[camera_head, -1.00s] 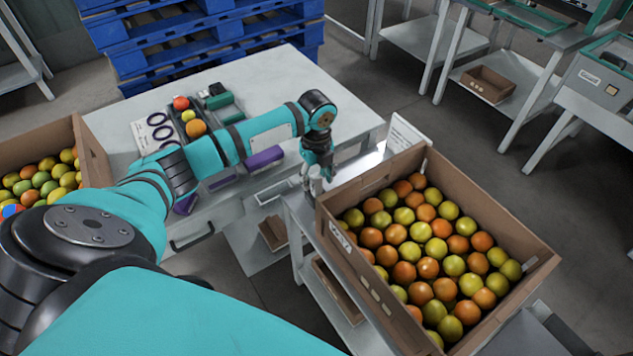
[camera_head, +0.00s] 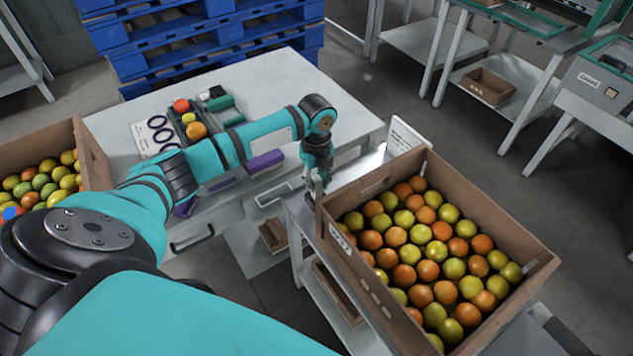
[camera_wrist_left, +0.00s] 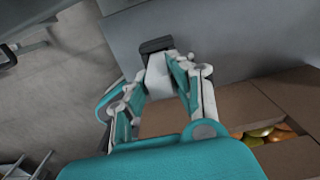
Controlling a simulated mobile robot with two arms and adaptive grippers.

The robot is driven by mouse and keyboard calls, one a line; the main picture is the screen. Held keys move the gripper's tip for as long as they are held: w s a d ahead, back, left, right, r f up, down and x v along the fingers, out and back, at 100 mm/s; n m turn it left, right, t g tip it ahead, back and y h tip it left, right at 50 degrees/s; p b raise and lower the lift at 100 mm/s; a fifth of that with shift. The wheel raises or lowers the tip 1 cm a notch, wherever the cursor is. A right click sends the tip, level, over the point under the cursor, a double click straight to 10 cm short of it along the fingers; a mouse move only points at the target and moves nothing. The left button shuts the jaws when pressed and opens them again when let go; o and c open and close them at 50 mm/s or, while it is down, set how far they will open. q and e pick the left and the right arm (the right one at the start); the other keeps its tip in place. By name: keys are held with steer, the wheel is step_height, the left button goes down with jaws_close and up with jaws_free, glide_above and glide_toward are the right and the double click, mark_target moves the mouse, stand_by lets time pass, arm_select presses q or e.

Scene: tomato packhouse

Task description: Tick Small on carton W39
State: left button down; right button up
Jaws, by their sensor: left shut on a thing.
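A brown open carton (camera_head: 372,291) full of orange and yellow-green tomatoes stands at the right in the head view. A small white label (camera_head: 343,234) is on its left wall, its print too small to read, so I cannot confirm W39 or see the Small box. My left gripper (camera_head: 312,184) points down just left of the carton's back left corner. In the left wrist view, its fingers (camera_wrist_left: 165,78) are shut on a pale object with a dark end (camera_wrist_left: 157,67); I cannot tell what it is. The carton wall (camera_wrist_left: 190,114) shows beside the fingers. My right gripper is not in view.
A white sign (camera_head: 407,136) stands behind the carton. A pale table (camera_head: 290,78) with a tray of sample fruit and purple items lies back left. Another fruit carton (camera_head: 92,153) is at the left edge. Blue pallets (camera_head: 205,45) are stacked behind.

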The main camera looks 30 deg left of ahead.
arm_select(q)
step_height(320, 180, up, 9)
steer(key=shift+f, duration=0.1)
steer(key=shift+r, duration=0.45)
steer(key=shift+r+p, duration=2.5)
steer(key=shift+p, duration=0.65)
